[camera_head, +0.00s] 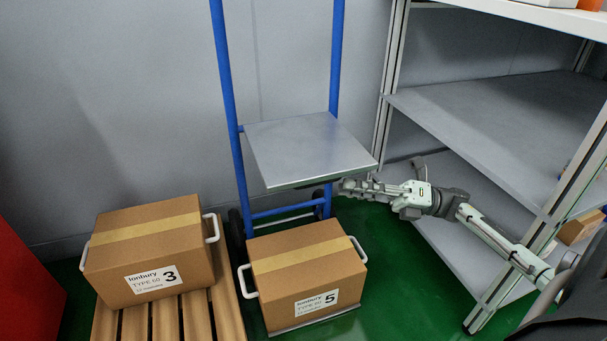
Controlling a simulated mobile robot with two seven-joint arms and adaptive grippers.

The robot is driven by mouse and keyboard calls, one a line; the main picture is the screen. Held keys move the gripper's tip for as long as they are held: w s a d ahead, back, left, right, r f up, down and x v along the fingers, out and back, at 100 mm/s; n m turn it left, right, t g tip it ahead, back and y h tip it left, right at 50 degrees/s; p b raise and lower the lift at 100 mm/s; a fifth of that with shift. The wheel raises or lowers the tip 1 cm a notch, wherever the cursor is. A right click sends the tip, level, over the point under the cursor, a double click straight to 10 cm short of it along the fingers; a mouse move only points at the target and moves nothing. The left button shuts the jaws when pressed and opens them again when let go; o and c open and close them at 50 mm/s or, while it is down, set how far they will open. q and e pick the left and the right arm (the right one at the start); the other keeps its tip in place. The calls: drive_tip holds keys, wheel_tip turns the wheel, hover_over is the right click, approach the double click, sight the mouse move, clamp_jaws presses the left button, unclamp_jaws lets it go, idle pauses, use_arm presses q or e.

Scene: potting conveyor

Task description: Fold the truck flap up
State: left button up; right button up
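The blue hand truck (229,100) stands upright against the grey wall. Its grey metal flap (305,146) sticks out roughly level from the frame, above a cardboard box marked 5 (305,270). My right gripper (348,187) comes in from the right and its fingertips are at or just under the flap's front right corner. I cannot tell whether they touch the flap, or how far apart the fingers are. My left gripper is not in view.
A box marked 3 (150,250) sits on a wooden pallet (228,310) at the left. A grey shelf unit (500,115) stands at the right, close to my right arm. A red object (25,280) is at the far left. Some green floor (385,270) is clear between box 5 and the shelf.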

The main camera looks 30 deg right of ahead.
sight(304, 153)
drive_tip(key=shift+b+x, duration=0.3)
drive_tip(key=shift+x, duration=3.55)
drive_tip(key=shift+s+a, duration=0.1)
drive_tip(key=shift+s, duration=0.05)
clamp_jaws()
